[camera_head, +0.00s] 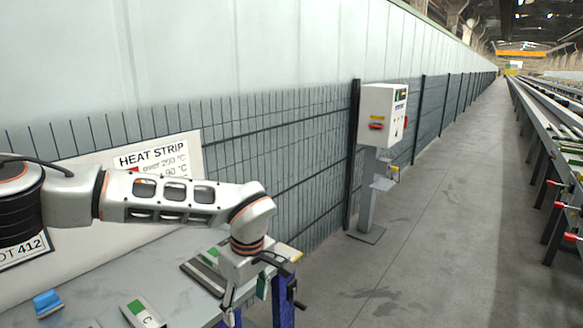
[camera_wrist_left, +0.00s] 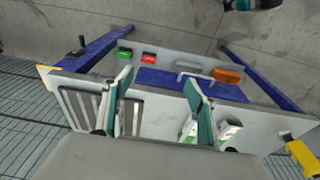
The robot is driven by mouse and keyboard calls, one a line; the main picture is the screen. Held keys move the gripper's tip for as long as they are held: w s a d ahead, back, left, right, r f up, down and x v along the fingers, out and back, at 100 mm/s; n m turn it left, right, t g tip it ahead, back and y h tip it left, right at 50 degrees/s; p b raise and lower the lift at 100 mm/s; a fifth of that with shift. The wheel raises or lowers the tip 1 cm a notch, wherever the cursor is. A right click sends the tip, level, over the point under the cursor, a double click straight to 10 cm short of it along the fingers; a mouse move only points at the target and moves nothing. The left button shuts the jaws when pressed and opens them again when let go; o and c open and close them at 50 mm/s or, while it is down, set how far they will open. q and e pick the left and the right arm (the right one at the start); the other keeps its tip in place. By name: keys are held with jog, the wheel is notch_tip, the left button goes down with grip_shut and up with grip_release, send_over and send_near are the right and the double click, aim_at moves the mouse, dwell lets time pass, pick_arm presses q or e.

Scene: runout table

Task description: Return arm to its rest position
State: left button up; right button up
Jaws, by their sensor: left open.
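My left arm comes in from the left in the head view, stretched over the table. My left gripper (camera_head: 262,303) hangs downward at the table's right end. Its fingers are apart and I see nothing held between them. In the left wrist view the two fingers with teal pads (camera_wrist_left: 158,105) stand well apart. Between and beyond them lies the grey table (camera_wrist_left: 262,132) with its blue frame. My right gripper does not show in the head view.
The table carries a blue item (camera_head: 46,303), a green-labelled block (camera_head: 143,313) and a slotted rack (camera_wrist_left: 75,105). A heat-strip sign (camera_head: 160,160) leans behind my arm. A white control box (camera_head: 383,115) stands on a post beside the mesh fence. The aisle floor (camera_head: 420,235) is clear.

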pick_arm(q)
jog(key=s+d+f+n+g+h, duration=0.1)
jog(key=s+d+f+g+h, duration=0.25)
jog(key=s+d, duration=0.6)
jog(key=s+d+f+n+g+h, duration=0.1)
jog(key=s+d+f+g+h, duration=0.2)
jog(key=s+d, duration=0.7)
jog(key=s+d+r+n+g+h, duration=0.2)
jog(key=s+d+r+n+h, duration=0.25)
jog(key=d+r+h, duration=0.35)
jog(key=w+d+r+n+t+h, duration=0.1)
jog(key=d+r+n+t+h, duration=0.15)
jog(key=r+n+h, duration=0.4)
jog(key=w+a+n+t+h, duration=0.1)
jog(key=w+a+n+t, duration=0.2)
jog(key=w+n+t, duration=0.35)
jog(key=w+a+n+t, duration=0.35)
jog(key=n+t, duration=0.35)
jog(key=n, duration=0.4)
jog(key=w+a+f+n+t+y, duration=0.5)
jog(key=a+f+n+t+y, duration=0.2)
jog(key=a+f+n, duration=0.45)
jog(key=s+a+f+n+y, duration=0.2)
jog(key=a+f+n+y, duration=0.5)
jog(key=a+f+n, duration=0.4)
jog(key=s+a+f+n+g+y, duration=0.4)
jog(key=s+a+f, duration=0.7)
jog(key=f, duration=0.4)
jog(key=shift+s+g, duration=0.45)
jog(key=shift+s, duration=0.2)
